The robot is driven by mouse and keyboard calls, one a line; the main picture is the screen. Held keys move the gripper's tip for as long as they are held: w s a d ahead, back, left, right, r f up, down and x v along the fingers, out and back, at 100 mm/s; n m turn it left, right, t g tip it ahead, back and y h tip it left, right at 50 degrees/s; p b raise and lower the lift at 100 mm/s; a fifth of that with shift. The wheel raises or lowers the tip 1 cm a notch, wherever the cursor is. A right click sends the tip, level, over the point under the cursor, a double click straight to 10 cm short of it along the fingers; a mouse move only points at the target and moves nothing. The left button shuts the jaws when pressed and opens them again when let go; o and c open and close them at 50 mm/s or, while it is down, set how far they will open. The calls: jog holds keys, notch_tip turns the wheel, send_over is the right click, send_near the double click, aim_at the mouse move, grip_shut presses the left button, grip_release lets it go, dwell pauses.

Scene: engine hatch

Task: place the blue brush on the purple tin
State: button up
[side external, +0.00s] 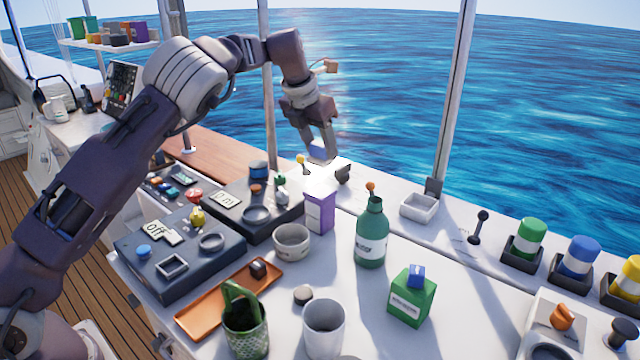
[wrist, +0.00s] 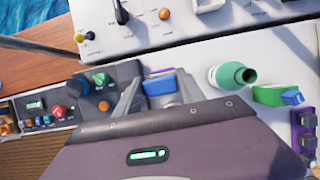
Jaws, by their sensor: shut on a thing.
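My gripper (side external: 320,146) is above the counter, pointing down, shut on a small blue thing (side external: 318,152), which I take to be the blue brush. In the wrist view the blue brush (wrist: 160,85) sits between the two fingers of my gripper (wrist: 159,92). The purple tin (side external: 319,208) stands upright on the counter below the gripper, with a gap between brush and tin. In the wrist view a strip of purple (wrist: 164,72) shows just beyond the brush; most of the tin is hidden there.
A green bottle (side external: 372,233) stands right of the tin, and a green box (side external: 409,296) with a blue piece on top is nearer the front. A grey bowl (side external: 291,242) and dark control panels (side external: 180,255) are left of the tin. A white tray (side external: 419,208) lies behind.

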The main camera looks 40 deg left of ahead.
aim_at(317, 164)
notch_tip(317, 164, down, 7)
jog(key=shift+f, duration=0.1)
jog(key=o, duration=1.4)
jog(key=shift+f, duration=0.1)
